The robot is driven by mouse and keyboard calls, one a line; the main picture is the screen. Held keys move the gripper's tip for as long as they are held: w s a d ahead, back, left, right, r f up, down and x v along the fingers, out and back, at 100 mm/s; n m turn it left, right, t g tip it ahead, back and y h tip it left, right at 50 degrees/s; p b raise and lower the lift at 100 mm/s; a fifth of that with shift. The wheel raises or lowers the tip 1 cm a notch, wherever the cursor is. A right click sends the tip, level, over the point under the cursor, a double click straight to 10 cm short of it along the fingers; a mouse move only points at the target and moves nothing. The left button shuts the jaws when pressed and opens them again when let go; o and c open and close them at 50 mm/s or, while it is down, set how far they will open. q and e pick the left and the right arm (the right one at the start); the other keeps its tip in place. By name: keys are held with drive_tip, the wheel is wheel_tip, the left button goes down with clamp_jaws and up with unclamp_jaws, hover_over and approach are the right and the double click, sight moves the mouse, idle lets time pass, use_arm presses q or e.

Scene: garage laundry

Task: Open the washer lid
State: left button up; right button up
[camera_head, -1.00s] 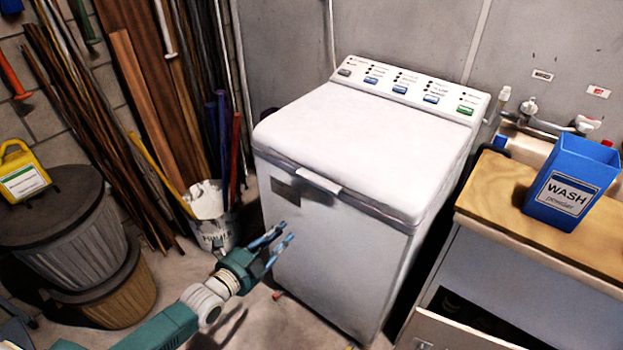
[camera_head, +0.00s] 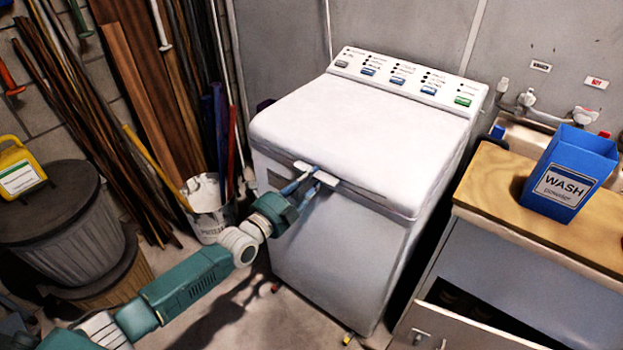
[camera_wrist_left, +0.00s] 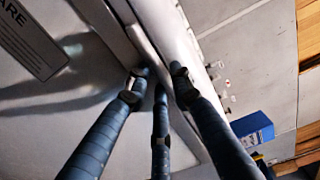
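The white washer (camera_head: 335,255) stands against the back wall. Its lid (camera_head: 365,130) lies closed. A pale handle (camera_head: 316,174) juts from the lid's front edge; it also shows in the left wrist view (camera_wrist_left: 143,38). My left gripper (camera_head: 306,180) is at the handle, its blue fingers spread apart. In the left wrist view its fingertips (camera_wrist_left: 158,78) lie around the end of the handle strip; whether they touch it I cannot tell. My right gripper is not in view.
A wooden-topped cabinet (camera_head: 490,195) with a blue WASH box (camera_head: 570,175) stands close on the right. A bucket (camera_head: 208,205), boards and lidded bins (camera_head: 60,230) are on the left. Taps (camera_head: 525,100) are on the back wall.

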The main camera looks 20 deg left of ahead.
use_arm(q)
drive_tip(key=shift+w, duration=0.2)
drive_tip(key=shift+c, duration=0.2)
clamp_jaws()
